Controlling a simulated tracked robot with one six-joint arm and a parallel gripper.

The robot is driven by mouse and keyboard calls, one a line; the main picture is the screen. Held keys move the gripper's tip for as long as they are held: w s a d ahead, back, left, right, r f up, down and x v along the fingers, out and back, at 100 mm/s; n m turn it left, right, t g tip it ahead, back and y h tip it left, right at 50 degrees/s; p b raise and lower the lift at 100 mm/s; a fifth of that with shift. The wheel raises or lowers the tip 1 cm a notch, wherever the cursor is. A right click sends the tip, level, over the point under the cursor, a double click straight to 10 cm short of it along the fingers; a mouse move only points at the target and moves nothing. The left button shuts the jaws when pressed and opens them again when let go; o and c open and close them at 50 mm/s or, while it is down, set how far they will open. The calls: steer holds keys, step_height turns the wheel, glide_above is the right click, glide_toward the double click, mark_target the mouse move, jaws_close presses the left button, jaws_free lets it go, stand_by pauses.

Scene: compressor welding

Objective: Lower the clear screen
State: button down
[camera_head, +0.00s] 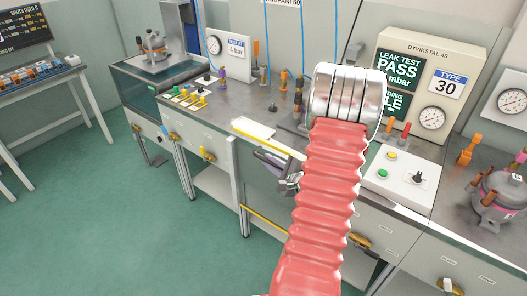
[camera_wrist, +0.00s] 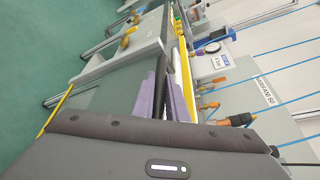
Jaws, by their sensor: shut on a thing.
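My gripper (camera_head: 272,162) is at the front edge of the middle bench, partly hidden by my red ribbed arm sleeve. In the wrist view its two purple-grey fingers (camera_wrist: 163,98) are shut on a thin dark bar, seemingly the grip edge of the clear screen. The screen is hard to make out; a greyish see-through panel (camera_wrist: 108,105) beside the fingers seems to be it, with a yellow strip (camera_wrist: 55,112) along its far edge. That yellow strip also shows low at the bench front in the head view (camera_head: 265,222). My arm hides part of the screen.
A second yellow strip (camera_wrist: 186,85) runs close beside the fingers. The bench holds gauges, a leak test box (camera_head: 425,75) and a button panel (camera_head: 400,172). Blue cables (camera_head: 301,45) hang over its back. A compressor (camera_head: 498,200) stands at right. Green floor at left is clear.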

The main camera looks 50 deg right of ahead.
step_height(320, 180, down, 7)
steer(key=shift+r, duration=0.15)
stand_by(0.4)
steer(key=c, duration=1.8)
jaws_free()
steer(key=shift+o, duration=0.2)
steer(key=shift+r, duration=0.1)
